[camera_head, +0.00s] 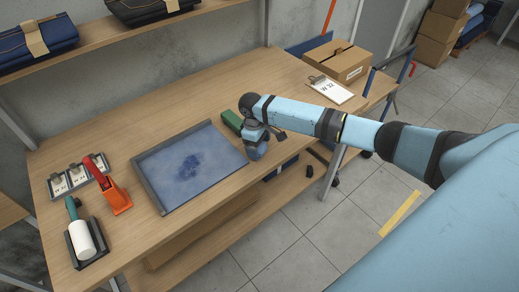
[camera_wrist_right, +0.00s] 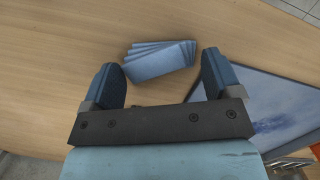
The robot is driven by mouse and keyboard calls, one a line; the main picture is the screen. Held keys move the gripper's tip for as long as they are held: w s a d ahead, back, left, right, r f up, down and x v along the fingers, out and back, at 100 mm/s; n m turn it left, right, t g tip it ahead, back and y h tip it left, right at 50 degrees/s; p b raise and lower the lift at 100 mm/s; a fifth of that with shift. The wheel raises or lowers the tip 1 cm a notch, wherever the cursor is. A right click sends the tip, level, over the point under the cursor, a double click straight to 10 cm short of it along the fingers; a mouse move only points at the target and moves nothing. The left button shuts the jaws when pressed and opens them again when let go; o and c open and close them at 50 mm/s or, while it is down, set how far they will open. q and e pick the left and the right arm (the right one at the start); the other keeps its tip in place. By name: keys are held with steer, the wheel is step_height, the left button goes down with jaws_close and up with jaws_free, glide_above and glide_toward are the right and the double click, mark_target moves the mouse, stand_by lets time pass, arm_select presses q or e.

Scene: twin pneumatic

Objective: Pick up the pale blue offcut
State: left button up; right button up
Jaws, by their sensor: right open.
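In the right wrist view, a small fanned stack of pale blue flat pieces (camera_wrist_right: 158,62) lies on the wooden table, and I take it for the pale blue offcut. I cannot tell whether the pieces are joined. My right gripper (camera_wrist_right: 161,66) is open and empty, with its dark blue fingers showing left and right of the pieces. I see no contact, and the gap in height is unclear. In the head view the right gripper (camera_head: 280,133) is small and partly hidden at my wrist near the table's front edge, and I cannot make out the pieces there. My left gripper is out of view.
A grey-rimmed blue tray (camera_head: 158,197) lies left of my right wrist, with a green block (camera_head: 231,121) behind. An orange tool (camera_head: 118,197) and a white roll (camera_head: 82,240) stand at left. A clipboard (camera_head: 331,89) and cardboard box (camera_head: 339,62) stand at the far right.

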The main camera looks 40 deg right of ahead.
steer(key=shift+f, duration=0.6)
steer(key=c, duration=0.5)
steer(key=shift+r, duration=0.1)
steer(key=shift+c, duration=0.2)
